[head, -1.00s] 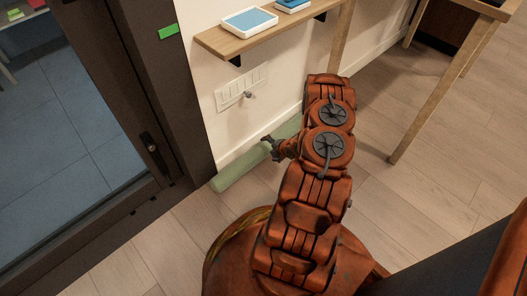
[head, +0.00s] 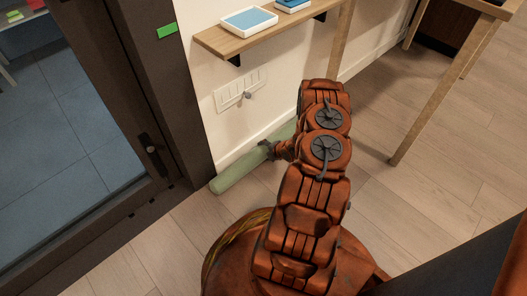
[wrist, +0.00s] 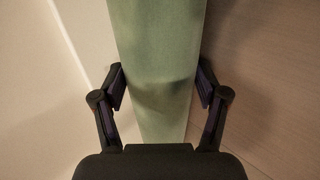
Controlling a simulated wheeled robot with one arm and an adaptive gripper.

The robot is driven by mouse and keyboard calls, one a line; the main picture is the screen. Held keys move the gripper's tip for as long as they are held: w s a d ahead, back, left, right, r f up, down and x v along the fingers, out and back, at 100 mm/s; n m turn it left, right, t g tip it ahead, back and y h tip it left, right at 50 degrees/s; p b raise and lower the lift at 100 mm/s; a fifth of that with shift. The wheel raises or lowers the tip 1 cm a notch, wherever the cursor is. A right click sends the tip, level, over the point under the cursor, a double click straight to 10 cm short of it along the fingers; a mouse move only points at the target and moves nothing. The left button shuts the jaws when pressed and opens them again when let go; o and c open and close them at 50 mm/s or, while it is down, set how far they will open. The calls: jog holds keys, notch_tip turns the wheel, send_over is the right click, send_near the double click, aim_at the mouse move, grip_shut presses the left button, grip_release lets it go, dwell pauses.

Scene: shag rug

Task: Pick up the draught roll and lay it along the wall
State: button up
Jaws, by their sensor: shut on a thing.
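The draught roll (head: 240,168) is a long pale green cylinder. In the head view it lies low along the foot of the cream wall, its near end close to the dark door frame. Its far part is hidden behind my arm. My gripper (head: 269,149) is at the roll's middle part, reaching in from the right. In the wrist view the roll (wrist: 158,50) runs lengthwise between the two fingers of my gripper (wrist: 160,88), which are shut on its sides. I cannot tell whether the roll touches the floor.
A wooden shelf (head: 235,40) with blue-topped boxes juts from the wall above. A white switch panel (head: 240,91) is below it. A wooden-legged table (head: 440,90) stands at right. The dark door (head: 150,150) is at left. Floor at front left is clear.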

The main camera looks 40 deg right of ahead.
jog(key=c, duration=0.7)
jog(key=shift+r, duration=0.15)
jog(key=shift+r+p, duration=0.3)
notch_tip(320, 180, up, 3)
jog(key=shift+r+p, duration=0.2)
jog(key=shift+p, duration=0.75)
jog(key=s+a+p, duration=0.1)
jog(key=s+a, duration=0.1)
jog(key=a, duration=0.3)
jog(key=s+a+p, duration=0.1)
jog(key=a, duration=0.4)
jog(key=s+a+p, duration=0.1)
jog(key=s+a, duration=0.1)
jog(key=a, duration=0.3)
jog(key=shift+s+r+p, duration=0.3)
jog(key=shift+r+p, duration=0.05)
jog(key=shift+p, duration=0.05)
notch_tip(320, 180, up, 38)
jog(key=p, duration=3.8)
jog(key=shift+d, duration=0.1)
